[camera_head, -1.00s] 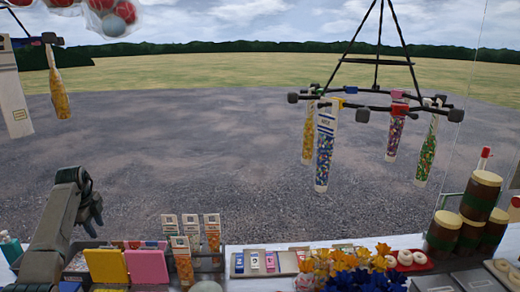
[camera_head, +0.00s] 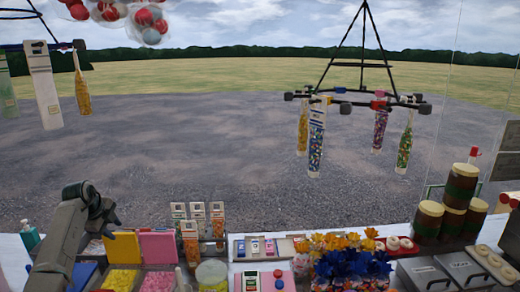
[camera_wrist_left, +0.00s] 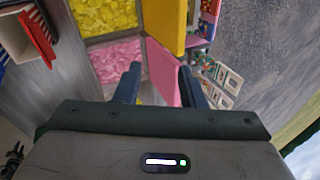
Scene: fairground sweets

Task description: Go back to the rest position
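My left gripper (camera_head: 108,218) is at the end of my grey left arm, above the left part of the counter, beside the upright yellow panel (camera_head: 122,247). In the left wrist view its two dark fingers (camera_wrist_left: 160,82) stand apart, with nothing held between them. Beyond the fingers are a pink panel (camera_wrist_left: 164,72) and a bin of pink sweets (camera_wrist_left: 115,58); I cannot tell how far away they are. My right gripper does not show in either view.
A bin of yellow sweets (camera_head: 122,279) lies below the yellow panel. Sweet tubes (camera_head: 190,232) stand in a rack to its right. Flowers (camera_head: 352,264) and brown jars (camera_head: 459,188) stand farther right. A hanging rack (camera_head: 357,98) carries filled bottles. The ground beyond the counter is open.

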